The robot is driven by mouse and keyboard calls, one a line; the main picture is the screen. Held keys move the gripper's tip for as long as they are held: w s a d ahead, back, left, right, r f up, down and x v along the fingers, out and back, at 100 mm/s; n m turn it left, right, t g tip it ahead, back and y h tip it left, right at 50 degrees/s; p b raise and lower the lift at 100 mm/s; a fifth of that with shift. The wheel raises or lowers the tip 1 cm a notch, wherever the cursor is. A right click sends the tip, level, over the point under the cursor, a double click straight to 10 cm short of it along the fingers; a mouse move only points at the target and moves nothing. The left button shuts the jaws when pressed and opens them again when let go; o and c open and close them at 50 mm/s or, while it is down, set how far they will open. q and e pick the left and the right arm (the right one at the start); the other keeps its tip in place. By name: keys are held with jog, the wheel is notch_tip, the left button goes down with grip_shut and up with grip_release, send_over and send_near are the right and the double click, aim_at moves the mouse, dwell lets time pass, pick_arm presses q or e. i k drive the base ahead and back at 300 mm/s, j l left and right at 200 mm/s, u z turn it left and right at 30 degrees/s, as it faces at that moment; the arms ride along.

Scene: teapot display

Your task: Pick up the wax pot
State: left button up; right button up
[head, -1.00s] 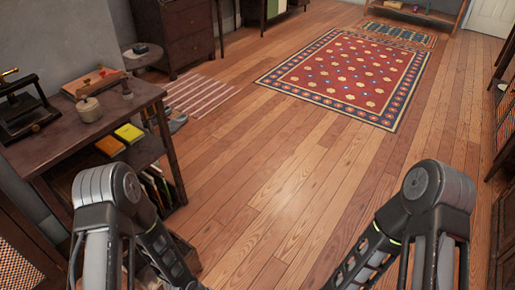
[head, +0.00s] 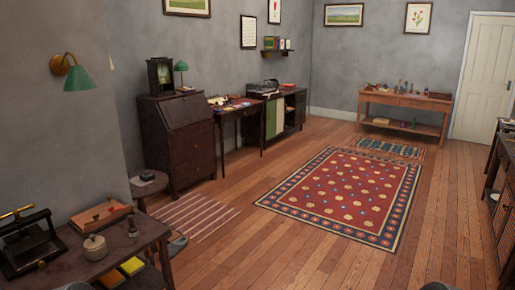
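A small pale round pot with a knobbed lid (head: 95,248), which looks like the wax pot, stands upright on the dark wooden table (head: 62,268) at the lower left of the head view. A small dark stamp-like object (head: 132,229) stands to its right. Neither of my grippers is in view.
A black press (head: 27,243) and a wooden tray (head: 101,214) stand beside the pot. A round stool (head: 148,184) is behind.

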aim_at(97, 254)
jog(key=u, duration=1.3)
jog(key=i+l+z, duration=0.15)
jog(key=l+z, duration=0.3)
jog(key=i+l+z, duration=0.25)
jog(key=l+z, duration=0.15)
jog(key=i+l+z, duration=0.25)
jog(key=l+z, duration=0.2)
jog(key=i+l+z, duration=0.15)
jog(key=i+z, duration=0.3)
jog(key=i+l+u, duration=0.2)
jog(key=i, duration=0.2)
jog(key=i+u, duration=0.15)
jog(key=i, duration=0.25)
jog(key=i+j+u, duration=0.15)
jog(key=u, duration=0.3)
jog(key=i+u, duration=0.6)
jog(key=u, duration=0.25)
jog(key=i+l+u, duration=0.1)
jog(key=u, duration=0.3)
jog(key=i+l+u, duration=0.2)
jog(key=i+u, duration=0.25)
jog(key=i+l+u, duration=0.1)
jog(key=u, duration=0.25)
jog(key=i, duration=0.1)
